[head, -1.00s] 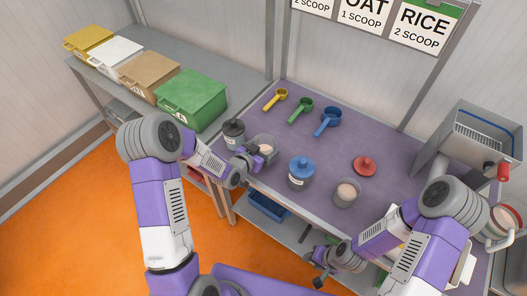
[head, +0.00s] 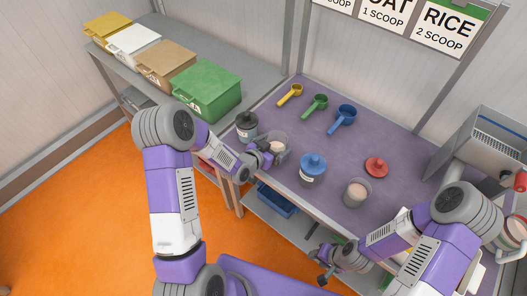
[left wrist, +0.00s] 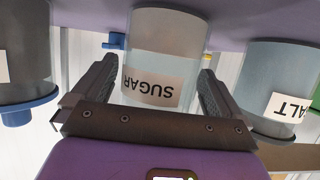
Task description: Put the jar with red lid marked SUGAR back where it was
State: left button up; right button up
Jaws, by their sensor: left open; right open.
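The SUGAR jar (left wrist: 155,70) is clear with pale contents and stands upright on the purple table. In the left wrist view, which is upside down, it is between the spread fingers of my left gripper (left wrist: 148,90). In the head view the jar (head: 278,142) shows no lid, and my left gripper (head: 272,154) is around its near side. Whether the fingers touch it I cannot tell. A red lid (head: 376,165) lies on the table to the right, behind another open jar (head: 356,193). My right gripper (head: 325,272) is open and empty off the table's front edge.
A dark-lidded jar (head: 247,126) stands close left of the SUGAR jar; its label ends in "ALT" in the wrist view (left wrist: 280,85). Yellow (head: 290,94), green (head: 315,104) and blue (head: 342,119) scoops lie behind.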

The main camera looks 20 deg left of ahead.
pick_arm(q)
jog(key=v, duration=1.1)
jog(key=shift+p, duration=0.3)
jog(key=shift+s, duration=0.1)
